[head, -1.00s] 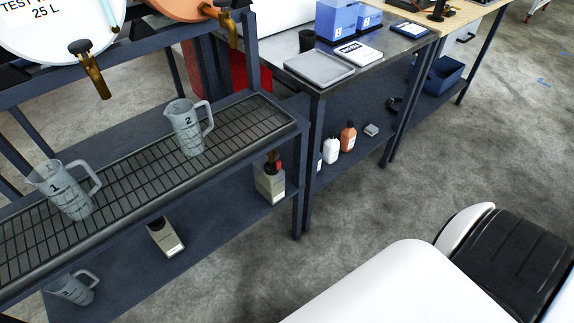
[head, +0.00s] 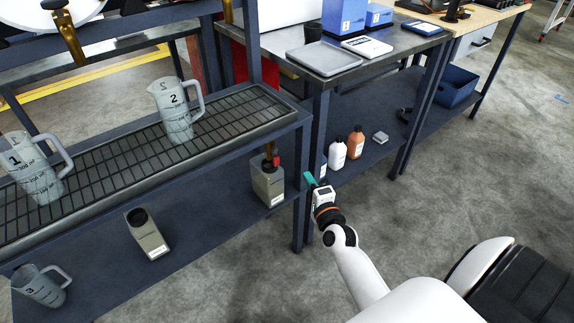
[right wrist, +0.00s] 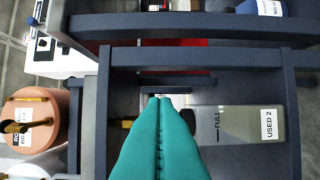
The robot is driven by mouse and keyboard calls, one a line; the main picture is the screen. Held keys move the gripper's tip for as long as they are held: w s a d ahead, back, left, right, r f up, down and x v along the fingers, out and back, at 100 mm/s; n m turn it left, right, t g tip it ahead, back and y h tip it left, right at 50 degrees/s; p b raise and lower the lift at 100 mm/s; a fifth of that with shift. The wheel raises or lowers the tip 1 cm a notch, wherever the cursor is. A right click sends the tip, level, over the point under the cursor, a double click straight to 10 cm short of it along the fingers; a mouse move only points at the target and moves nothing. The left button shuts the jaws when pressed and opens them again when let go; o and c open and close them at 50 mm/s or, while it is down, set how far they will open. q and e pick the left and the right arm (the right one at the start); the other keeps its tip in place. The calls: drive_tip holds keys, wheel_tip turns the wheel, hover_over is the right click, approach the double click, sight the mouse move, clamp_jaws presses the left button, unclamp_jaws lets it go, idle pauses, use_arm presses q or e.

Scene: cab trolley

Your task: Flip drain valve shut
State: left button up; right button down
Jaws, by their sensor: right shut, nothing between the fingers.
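A drain fitting with a small red part (head: 276,159) stands in the head view over the mouth of a grey-beige container (head: 268,184) on the lower shelf, below the right end of the grated tray (head: 90,181). My right gripper (head: 310,180) is shut and empty, with teal fingers, to the right of that container near the rack's corner post. In the right wrist view, the shut fingers (right wrist: 160,100) point towards the dark rack frame. A container labelled "USED 2" (right wrist: 240,125) lies to their right there. The fitting's lever is not clear in that view. My left gripper is out of view.
Jugs 1 (head: 34,170) and 2 (head: 176,112) stand on the tray. Another container (head: 147,235) and jug 3 (head: 42,287) are on the lower shelf. Bottles (head: 355,143) stand on the bench's lower shelf. Rack posts (head: 299,220) are close to my gripper.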

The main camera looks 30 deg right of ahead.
sight(276, 157)
drive_tip(key=shift+w, duration=0.1)
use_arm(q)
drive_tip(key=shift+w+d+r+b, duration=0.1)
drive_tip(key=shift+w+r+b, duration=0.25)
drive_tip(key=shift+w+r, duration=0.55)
use_arm(e)
drive_tip(key=w+a, duration=0.1)
drive_tip(key=w, duration=0.8)
drive_tip(key=shift+a, duration=0.25)
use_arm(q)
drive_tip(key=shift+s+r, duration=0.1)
use_arm(e)
drive_tip(key=shift+f, duration=0.1)
drive_tip(key=shift+w+d, duration=0.1)
drive_tip(key=shift+d, duration=0.05)
